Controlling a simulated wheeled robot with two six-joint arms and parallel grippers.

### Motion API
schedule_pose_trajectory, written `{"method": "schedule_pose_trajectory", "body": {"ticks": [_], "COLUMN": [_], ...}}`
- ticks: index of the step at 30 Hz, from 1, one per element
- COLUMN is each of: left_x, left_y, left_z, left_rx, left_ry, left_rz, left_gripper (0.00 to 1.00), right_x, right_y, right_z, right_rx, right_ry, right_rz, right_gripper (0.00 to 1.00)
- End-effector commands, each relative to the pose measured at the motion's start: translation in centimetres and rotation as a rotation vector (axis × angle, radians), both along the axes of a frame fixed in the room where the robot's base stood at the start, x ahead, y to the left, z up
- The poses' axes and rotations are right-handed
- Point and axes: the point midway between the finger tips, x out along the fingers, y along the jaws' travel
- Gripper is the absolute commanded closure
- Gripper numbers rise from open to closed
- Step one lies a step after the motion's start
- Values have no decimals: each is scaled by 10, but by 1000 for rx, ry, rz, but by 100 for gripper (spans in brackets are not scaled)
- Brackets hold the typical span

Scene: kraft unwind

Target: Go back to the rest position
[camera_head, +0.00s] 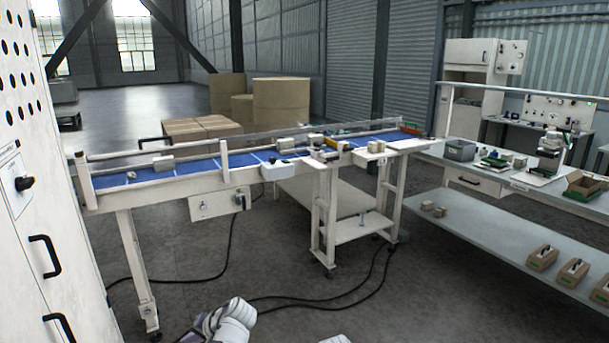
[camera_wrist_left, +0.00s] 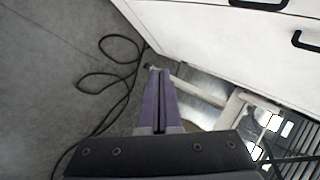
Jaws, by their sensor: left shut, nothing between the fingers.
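My left gripper (camera_wrist_left: 160,76) shows in the left wrist view with its two purple fingers pressed together. It is shut and holds nothing. It hangs over grey floor, apart from a white cabinet at the upper right of that view. In the head view, white parts of my arm show at the bottom edge, well below the conveyor; the gripper's fingers cannot be made out there. My right gripper is in neither view.
A blue-belted conveyor (camera_head: 204,167) crosses the middle of the head view. A white cabinet (camera_head: 45,200) stands close at the left. A workbench (camera_head: 520,182) stands at the right. Black cables (camera_head: 330,305) lie on the floor. Open floor lies between conveyor and arm.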

Motion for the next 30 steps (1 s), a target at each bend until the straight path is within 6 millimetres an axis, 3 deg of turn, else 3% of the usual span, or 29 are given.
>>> {"method": "schedule_pose_trajectory", "body": {"ticks": [1,6,9,12,18,30], "left_x": [-15,-61,-90,-114,-139,-140], "left_y": [-37,-142,-191,-225,-257,-259], "left_z": [-5,-29,-35,-37,-37,-37], "left_rx": [-86,-354,-476,-562,-646,-653], "left_ry": [27,151,229,292,360,365], "left_rz": [-26,-93,-130,-160,-188,-189], "left_gripper": [100,100,100,100,100,100], "right_x": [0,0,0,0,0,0], "right_y": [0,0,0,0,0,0], "right_z": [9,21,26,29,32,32], "right_rx": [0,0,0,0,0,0], "right_ry": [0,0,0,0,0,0], "right_rz": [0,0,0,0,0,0], "right_gripper": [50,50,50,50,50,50]}}
